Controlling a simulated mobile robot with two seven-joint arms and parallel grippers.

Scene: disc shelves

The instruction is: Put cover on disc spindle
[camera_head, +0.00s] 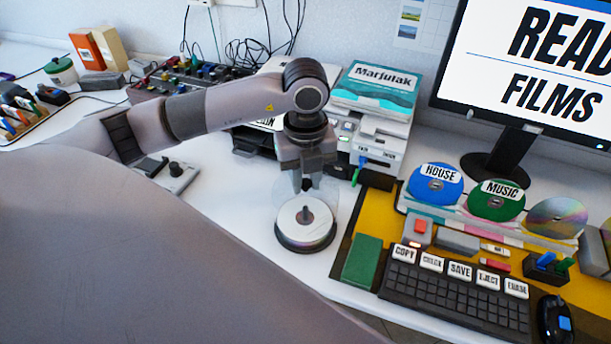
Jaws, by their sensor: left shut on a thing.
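The disc spindle (305,238) stands on the white desk at the middle of the view. It is a dark base with a stack of pale discs and a dark centre post. My left gripper (310,182) is just above and slightly behind the post, pointing down. It is shut on the clear cover (330,192), which shows only as a faint see-through shape around the fingertips, over the spindle. I cannot tell whether the cover touches the discs. My right gripper is not in view.
Right of the spindle, a yellow mat holds a green block (362,261), a keyboard (455,298) and a mouse (556,320). Labelled discs (436,184) stand behind. A monitor (540,70) and a stack of boxes (375,100) are at the back. Clear desk lies left of the spindle.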

